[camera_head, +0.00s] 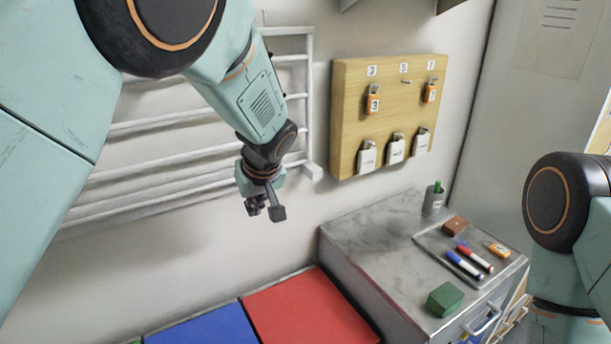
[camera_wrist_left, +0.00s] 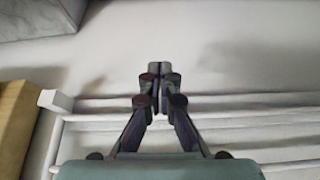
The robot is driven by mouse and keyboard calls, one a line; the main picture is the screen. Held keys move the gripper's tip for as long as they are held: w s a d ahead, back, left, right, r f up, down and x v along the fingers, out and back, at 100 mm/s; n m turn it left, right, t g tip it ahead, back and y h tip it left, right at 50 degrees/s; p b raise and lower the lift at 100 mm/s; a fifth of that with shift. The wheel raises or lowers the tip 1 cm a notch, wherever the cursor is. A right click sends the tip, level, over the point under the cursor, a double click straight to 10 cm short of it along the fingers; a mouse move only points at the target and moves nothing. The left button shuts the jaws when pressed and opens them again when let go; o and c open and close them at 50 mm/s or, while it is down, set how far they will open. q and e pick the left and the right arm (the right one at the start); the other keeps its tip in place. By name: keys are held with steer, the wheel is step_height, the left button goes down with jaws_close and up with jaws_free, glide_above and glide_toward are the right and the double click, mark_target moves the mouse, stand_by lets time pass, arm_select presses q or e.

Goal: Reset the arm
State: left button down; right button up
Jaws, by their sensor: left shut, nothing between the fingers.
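My left gripper (camera_head: 266,211) hangs at the end of my teal left arm, in front of the white wall rack in the head view. It is empty and points down. In the left wrist view its fingers (camera_wrist_left: 159,68) are together with nothing between them, against the pale wall. My right arm shows only in part at the right edge of the head view. Its gripper is out of view.
A white rail rack (camera_head: 140,165) is on the wall. A wooden board (camera_head: 347,118) holds several padlocks. A grey cabinet (camera_head: 365,235) bears markers, a green block (camera_head: 444,299) and a pen cup (camera_head: 433,199). Red (camera_head: 305,310) and blue (camera_head: 205,328) panels lie below.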

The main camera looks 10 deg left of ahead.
arm_select(q)
steer(key=s+a+f+m+g+h, duration=0.3)
steer(key=s+f, duration=1.4)
steer(key=f, duration=0.5)
steer(key=s+a+f+m+g, duration=0.1)
steer(key=s+f+m, duration=0.15)
steer(key=s, duration=0.95)
steer(key=s+a+f+m, duration=0.1)
steer(key=s+f, duration=0.2)
steer(key=s, duration=1)
step_height(320, 180, down, 20)
steer(key=b, duration=1.9)
steer(key=shift+s+a+r, duration=0.15)
steer(key=shift+a+r, duration=0.05)
steer(key=shift+a, duration=0.05)
